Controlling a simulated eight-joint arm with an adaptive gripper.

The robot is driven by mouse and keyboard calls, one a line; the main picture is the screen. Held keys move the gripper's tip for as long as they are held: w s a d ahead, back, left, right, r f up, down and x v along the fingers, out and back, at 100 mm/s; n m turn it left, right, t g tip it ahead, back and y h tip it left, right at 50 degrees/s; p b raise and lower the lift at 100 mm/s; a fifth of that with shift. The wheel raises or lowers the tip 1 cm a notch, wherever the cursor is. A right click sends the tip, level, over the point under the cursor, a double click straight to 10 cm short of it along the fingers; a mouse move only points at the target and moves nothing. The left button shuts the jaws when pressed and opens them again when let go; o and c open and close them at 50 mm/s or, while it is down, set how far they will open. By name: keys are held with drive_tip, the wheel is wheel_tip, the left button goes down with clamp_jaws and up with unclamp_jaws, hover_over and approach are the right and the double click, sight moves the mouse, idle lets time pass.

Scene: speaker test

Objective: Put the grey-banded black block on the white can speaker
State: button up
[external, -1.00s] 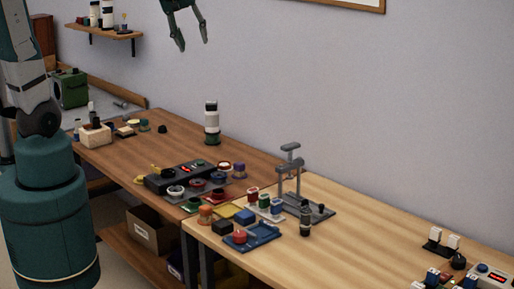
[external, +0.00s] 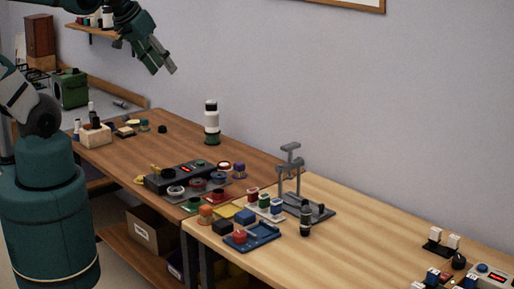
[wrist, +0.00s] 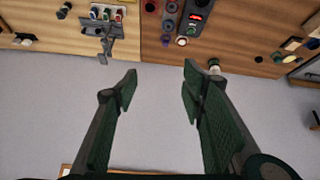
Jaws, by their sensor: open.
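A white can-shaped cylinder (external: 211,122) with a black band and dark top stands upright on a green base at the back of the brown table, seemingly the white can speaker. It shows partly beyond a finger in the wrist view (wrist: 214,64). A small upright dark piece with a paler band (external: 305,217) stands on the light table; I cannot tell surely if it is the grey-banded black block. A plain-looking black block (external: 222,227) lies near the blue tray. My gripper (external: 165,70) is open and empty, high above the brown table; its fingers (wrist: 160,70) are spread in the wrist view.
A grey stand (external: 290,180) rises from the light table. A black box with a red display (external: 182,175) and several small coloured pieces sit near the seam. A blue tray (external: 262,238) holds a red piece. A shelf (external: 92,31) hangs at upper left. Much of the light table is clear.

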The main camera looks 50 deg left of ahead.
drive_tip(key=shift+s+d+f+m, duration=0.2)
drive_tip(key=shift+s+f+m, duration=0.15)
drive_tip(key=shift+s, duration=0.2)
drive_tip(key=shift+s+d+f+m, duration=0.25)
drive_tip(key=shift+s+f, duration=0.15)
drive_tip(key=shift+s, duration=0.1)
drive_tip(key=shift+f, duration=0.1)
